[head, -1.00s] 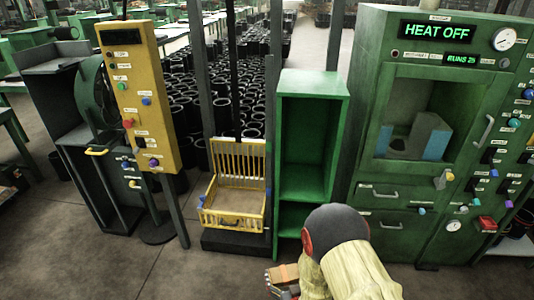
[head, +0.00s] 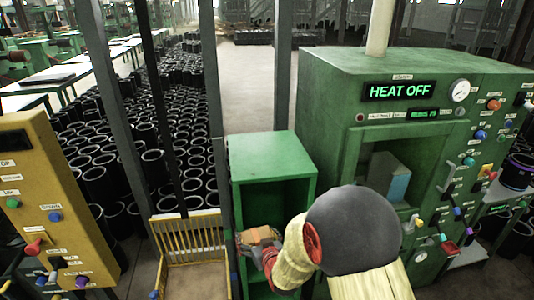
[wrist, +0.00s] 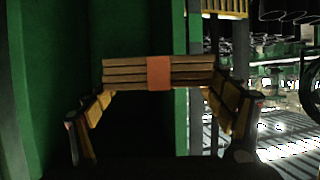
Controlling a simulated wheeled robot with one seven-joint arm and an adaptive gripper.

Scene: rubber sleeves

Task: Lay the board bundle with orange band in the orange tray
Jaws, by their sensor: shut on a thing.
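The board bundle is a short stack of tan boards with an orange band around its middle (wrist: 125,73). In the head view the bundle (head: 258,234) is small, at the left front edge of the green open cabinet. My gripper (wrist: 160,84) is shut on the bundle, with one finger at each end in the wrist view. My gripper also shows in the head view (head: 260,246), partly covered by my arm.
The green cabinet (head: 270,150) stands behind my gripper, with a dark upper opening. A yellow slatted cage (head: 188,238) is to its left and the green heater machine (head: 335,120) to its right. A yellow control panel (head: 50,200) stands at far left.

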